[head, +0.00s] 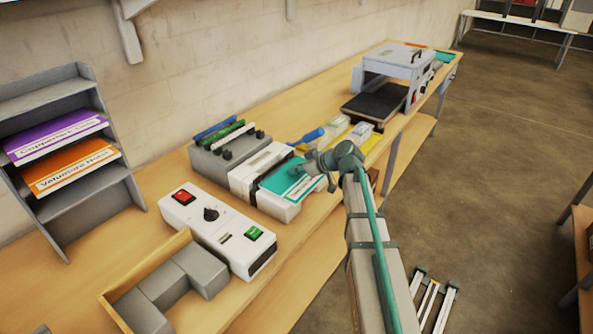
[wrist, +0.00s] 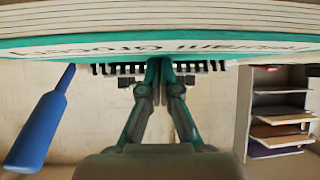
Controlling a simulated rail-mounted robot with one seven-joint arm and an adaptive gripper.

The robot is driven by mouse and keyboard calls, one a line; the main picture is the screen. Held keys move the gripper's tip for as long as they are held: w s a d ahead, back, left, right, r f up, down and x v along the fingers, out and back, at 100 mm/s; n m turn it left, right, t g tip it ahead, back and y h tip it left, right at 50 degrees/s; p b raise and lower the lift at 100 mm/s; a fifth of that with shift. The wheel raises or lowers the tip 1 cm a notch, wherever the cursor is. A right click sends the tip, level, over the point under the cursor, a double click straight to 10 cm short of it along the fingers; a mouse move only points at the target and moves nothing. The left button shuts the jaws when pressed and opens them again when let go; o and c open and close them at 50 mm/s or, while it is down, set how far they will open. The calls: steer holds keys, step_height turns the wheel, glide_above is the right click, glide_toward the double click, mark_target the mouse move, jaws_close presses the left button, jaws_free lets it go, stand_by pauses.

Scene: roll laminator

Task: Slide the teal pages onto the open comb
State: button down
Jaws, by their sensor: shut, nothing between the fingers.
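The teal pages (head: 290,181) lie on the white binding machine (head: 259,168) in the head view. In the wrist view their thick white stack and teal cover (wrist: 160,44) fill the top, with upside-down lettering. A row of black comb teeth (wrist: 105,68) shows along the cover's edge, on both sides of my fingers. Whether the teeth pass through the pages cannot be told. My gripper (wrist: 160,62) is shut and empty, its fingertips at the cover's edge; contact is unclear.
A white control box (head: 218,230) with red and green switches stands in front. A grey rack (head: 214,150) holds coloured combs behind. The laminator (head: 392,70) stands farther back.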

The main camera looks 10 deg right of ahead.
steer(key=shift+s+f, duration=0.2)
steer(key=shift+f, duration=0.3)
steer(key=shift+s+d+f+b, duration=0.15)
steer(key=shift+s+b, duration=0.05)
steer(key=shift+b, duration=0.5)
steer(key=shift+s, duration=0.1)
steer(key=shift+d, duration=0.1)
steer(key=shift+w+r, duration=0.2)
steer(key=shift+r, duration=0.6)
steer(key=shift+s+b, duration=0.1)
steer(key=shift+b, duration=0.25)
